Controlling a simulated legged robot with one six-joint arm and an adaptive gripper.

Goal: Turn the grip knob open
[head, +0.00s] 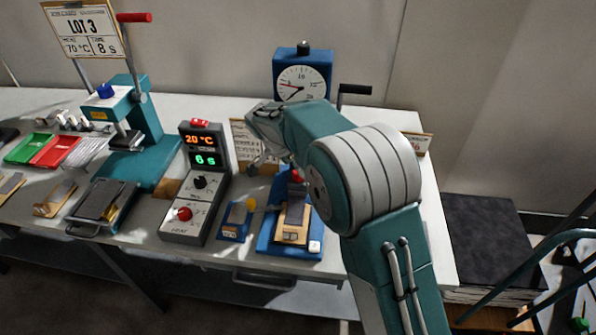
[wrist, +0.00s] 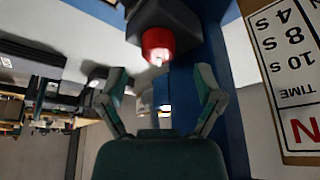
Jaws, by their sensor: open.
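A red knob (head: 297,175) stands at the back of a blue fixture (head: 268,246) on the bench, partly behind my arm. I take it as the grip knob, but its label is not readable. In the wrist view a red knob (wrist: 157,46) on a dark block lies just beyond my fingertips, roughly centred between them. My gripper (wrist: 160,85) is open and empty, its two fingers spread apart. In the head view my gripper (head: 256,165) is partly hidden by my arm, over the bench behind the blue fixture. No contact with the knob shows.
A control box (head: 210,205) with lit displays and knobs stands to the left. A teal press (head: 150,115) with a red handle is farther left. A blue dial gauge (head: 302,80) stands behind my wrist. A printed time card (wrist: 295,75) is close on the right.

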